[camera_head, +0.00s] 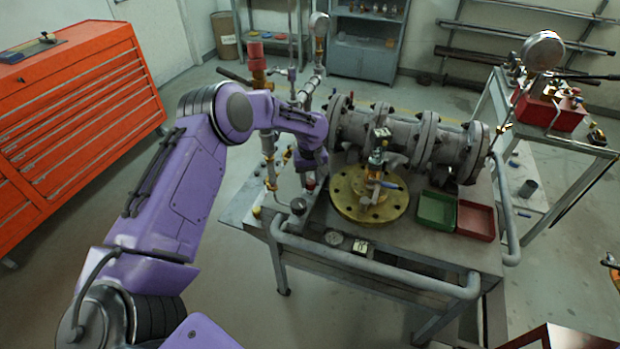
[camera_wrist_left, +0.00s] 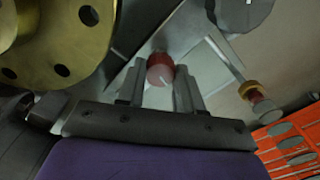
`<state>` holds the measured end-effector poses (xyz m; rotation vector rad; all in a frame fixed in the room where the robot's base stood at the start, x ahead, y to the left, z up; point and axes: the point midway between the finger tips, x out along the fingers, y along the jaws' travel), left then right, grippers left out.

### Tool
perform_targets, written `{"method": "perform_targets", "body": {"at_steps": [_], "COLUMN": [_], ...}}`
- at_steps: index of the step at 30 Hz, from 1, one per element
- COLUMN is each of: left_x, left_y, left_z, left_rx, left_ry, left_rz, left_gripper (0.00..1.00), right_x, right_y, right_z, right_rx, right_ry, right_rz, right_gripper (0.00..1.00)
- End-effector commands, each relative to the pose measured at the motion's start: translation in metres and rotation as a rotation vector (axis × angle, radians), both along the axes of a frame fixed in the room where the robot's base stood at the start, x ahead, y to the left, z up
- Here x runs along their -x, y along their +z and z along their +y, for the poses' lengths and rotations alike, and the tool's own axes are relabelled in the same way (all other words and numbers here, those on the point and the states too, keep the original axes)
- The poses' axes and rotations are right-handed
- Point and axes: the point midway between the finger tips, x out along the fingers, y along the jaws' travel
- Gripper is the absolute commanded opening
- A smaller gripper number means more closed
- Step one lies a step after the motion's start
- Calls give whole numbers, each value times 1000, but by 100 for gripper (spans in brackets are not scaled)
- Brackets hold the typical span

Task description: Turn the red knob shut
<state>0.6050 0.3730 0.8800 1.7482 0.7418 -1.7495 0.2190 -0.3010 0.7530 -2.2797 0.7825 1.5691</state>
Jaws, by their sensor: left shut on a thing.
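The red knob (camera_wrist_left: 160,72) shows in the left wrist view as a short red cylinder between the two grey fingers of my left gripper (camera_wrist_left: 160,84). The fingers are shut on it, one on each side. In the head view my left gripper (camera_head: 309,176) points down at the left side of the bench, beside the pipework. The knob's turn angle cannot be told. My right gripper is not in view.
A brass flange (camera_head: 345,207) lies on the bench just right of my gripper. Behind it runs a large grey flanged pipe (camera_head: 400,135). A green tray (camera_head: 436,210) and a red tray (camera_head: 476,221) sit further right. A bench rail (camera_head: 370,264) runs along the front.

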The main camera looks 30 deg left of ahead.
Motion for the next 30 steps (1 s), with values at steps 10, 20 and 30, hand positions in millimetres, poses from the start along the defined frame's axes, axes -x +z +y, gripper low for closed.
{"method": "perform_targets", "body": {"at_steps": [10, 20, 30], "left_x": [0, -1, -1], "left_y": [1, 0, 0], "left_z": [0, 0, 0], "left_rx": [-1, 0, -1], "left_ry": [-325, -638, -958], "left_rz": [-1, -2, -2], "left_gripper": [5, 5, 5], "right_x": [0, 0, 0], "right_y": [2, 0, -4], "right_z": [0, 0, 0], "right_rx": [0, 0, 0], "right_ry": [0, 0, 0], "right_rz": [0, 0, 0], "right_gripper": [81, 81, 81]}}
